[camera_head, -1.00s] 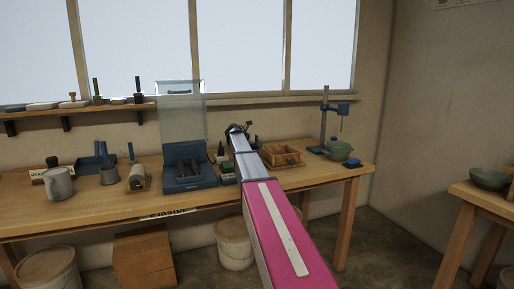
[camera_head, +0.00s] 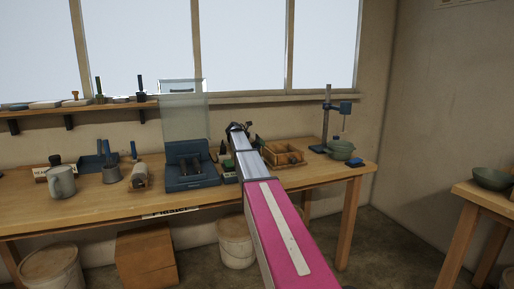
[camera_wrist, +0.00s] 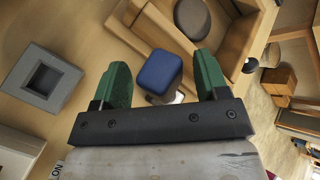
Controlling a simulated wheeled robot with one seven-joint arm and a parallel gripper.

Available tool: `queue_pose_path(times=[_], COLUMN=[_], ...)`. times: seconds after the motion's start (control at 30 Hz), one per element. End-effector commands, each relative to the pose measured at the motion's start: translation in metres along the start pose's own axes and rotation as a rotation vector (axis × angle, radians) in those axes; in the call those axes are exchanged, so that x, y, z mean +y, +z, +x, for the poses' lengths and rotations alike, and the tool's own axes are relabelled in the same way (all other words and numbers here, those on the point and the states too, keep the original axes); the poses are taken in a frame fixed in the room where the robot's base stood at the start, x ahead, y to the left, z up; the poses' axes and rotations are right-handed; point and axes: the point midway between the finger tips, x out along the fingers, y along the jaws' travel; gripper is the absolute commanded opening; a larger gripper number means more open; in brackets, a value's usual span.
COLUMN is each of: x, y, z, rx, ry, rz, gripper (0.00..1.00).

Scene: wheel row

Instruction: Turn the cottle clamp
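The wooden cottle box (camera_head: 284,154) sits on the bench, right of my arm in the head view. In the wrist view its wooden walls (camera_wrist: 232,62) fill the top, with a round grey-brown piece (camera_wrist: 192,18) inside. A blue block-shaped knob (camera_wrist: 159,72), which looks like the clamp's handle, sits just outside the wall with a pale metal part (camera_wrist: 172,97) beside it. My gripper (camera_wrist: 162,68) has two green fingers spread apart, one on each side of the knob in the picture. Gaps show on both sides. I cannot tell the depth between them. My arm hides the gripper in the head view.
A grey square block with a recess (camera_wrist: 45,79) lies left of the fingers in the wrist view. In the head view a blue case with a clear lid (camera_head: 190,163) stands left of my arm.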

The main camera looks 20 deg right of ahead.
Motion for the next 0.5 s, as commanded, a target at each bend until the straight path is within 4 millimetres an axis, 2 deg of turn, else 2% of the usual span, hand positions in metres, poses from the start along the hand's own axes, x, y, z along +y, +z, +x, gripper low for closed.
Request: queue_pose_path(times=[0.33,0.5], x=[-0.001,-0.001], y=[0.000,-0.001], z=[-0.004,-0.026], rx=[-0.001,-0.002], ry=[-0.001,-0.001], rz=[0.002,0.002], gripper=[0.67,0.67])
